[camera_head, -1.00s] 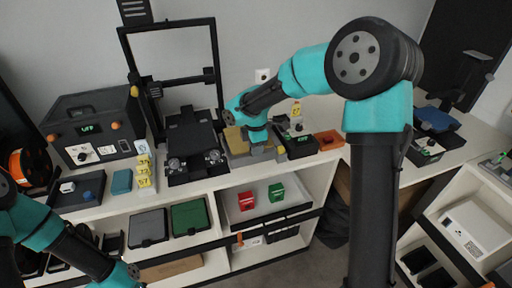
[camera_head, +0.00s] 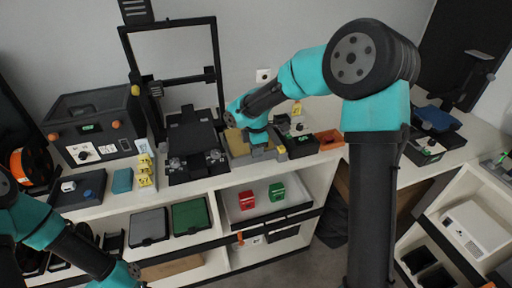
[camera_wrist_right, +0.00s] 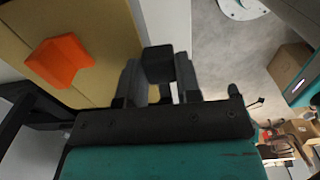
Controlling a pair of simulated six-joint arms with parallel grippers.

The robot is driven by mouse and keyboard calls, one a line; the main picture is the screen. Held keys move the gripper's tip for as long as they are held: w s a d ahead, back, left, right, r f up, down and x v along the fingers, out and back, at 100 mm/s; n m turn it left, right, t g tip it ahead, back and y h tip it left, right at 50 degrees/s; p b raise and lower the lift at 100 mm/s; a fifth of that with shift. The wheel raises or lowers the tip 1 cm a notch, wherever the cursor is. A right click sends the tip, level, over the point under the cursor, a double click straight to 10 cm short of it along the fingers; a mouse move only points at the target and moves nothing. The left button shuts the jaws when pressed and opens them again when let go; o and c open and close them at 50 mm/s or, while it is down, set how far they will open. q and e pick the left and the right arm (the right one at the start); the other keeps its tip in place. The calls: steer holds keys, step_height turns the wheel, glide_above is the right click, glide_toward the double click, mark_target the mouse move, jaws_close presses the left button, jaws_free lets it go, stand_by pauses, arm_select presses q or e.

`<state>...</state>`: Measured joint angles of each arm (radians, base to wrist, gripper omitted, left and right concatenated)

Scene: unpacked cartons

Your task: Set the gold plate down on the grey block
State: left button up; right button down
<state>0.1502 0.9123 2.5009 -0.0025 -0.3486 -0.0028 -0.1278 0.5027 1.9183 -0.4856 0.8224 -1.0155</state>
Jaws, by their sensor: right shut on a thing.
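The gold plate (camera_head: 237,142) lies roughly flat at the back counter, right of the black printer, in the head view. In the right wrist view the gold plate (camera_wrist_right: 100,25) fills the upper left, with an orange piece (camera_wrist_right: 60,60) on it. My right gripper (camera_head: 260,151) is at the plate's right edge. In the wrist view the right gripper (camera_wrist_right: 158,85) is shut around a dark block-like part beside the plate's edge, seemingly its grip. Grey surfaces show near the gripper, but I cannot tell clearly which is the grey block or whether the plate touches it. My left gripper is out of view.
The black printer with its upright frame (camera_head: 216,55) stands left of the plate. A black bin (camera_head: 302,147) and an orange box (camera_head: 328,140) sit close on the right. Below, an open shelf holds a white tray (camera_head: 230,213) with red and green items.

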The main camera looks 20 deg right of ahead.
steer(key=shift+f, duration=0.6)
steer(key=c, duration=0.7)
jaws_free()
steer(key=shift+c, duration=0.2)
steer(key=shift+r, duration=1.6)
step_height(320, 180, up, 17)
steer(key=shift+r, duration=0.2)
steer(key=shift+s, duration=0.1)
